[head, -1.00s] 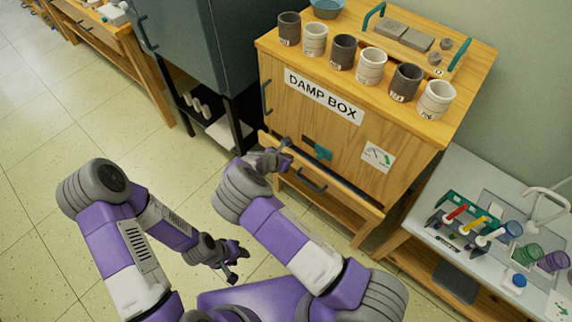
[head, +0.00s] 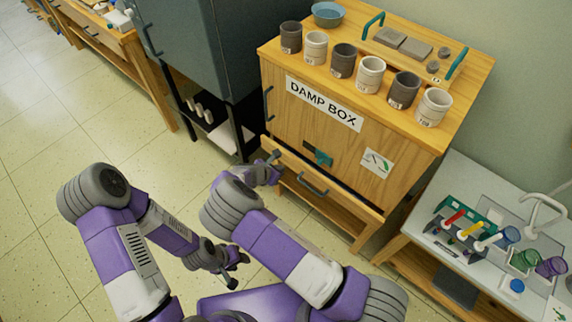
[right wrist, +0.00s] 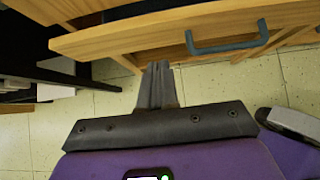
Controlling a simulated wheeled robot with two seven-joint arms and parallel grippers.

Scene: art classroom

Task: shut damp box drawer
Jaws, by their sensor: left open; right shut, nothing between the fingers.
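The wooden damp box (head: 300,128) stands at the centre right of the head view. Its low drawer (head: 345,205) is pulled partway out, with a dark gap behind its front. The grey drawer handle (head: 313,185) also shows in the right wrist view (right wrist: 228,42). My right gripper (head: 276,158) is shut and empty at the left end of the drawer front. In the right wrist view its fingers (right wrist: 158,78) point at the lower edge of the drawer front, left of the handle; I cannot tell whether they touch. My left gripper (head: 234,270) is open and empty above the floor.
Several cups (head: 370,74), a blue bowl (head: 328,13) and a handled tray (head: 420,62) stand on the box. A dark cabinet (head: 205,50) is on the left. A sink table (head: 480,190) is on the right. The floor (head: 60,200) at left is clear.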

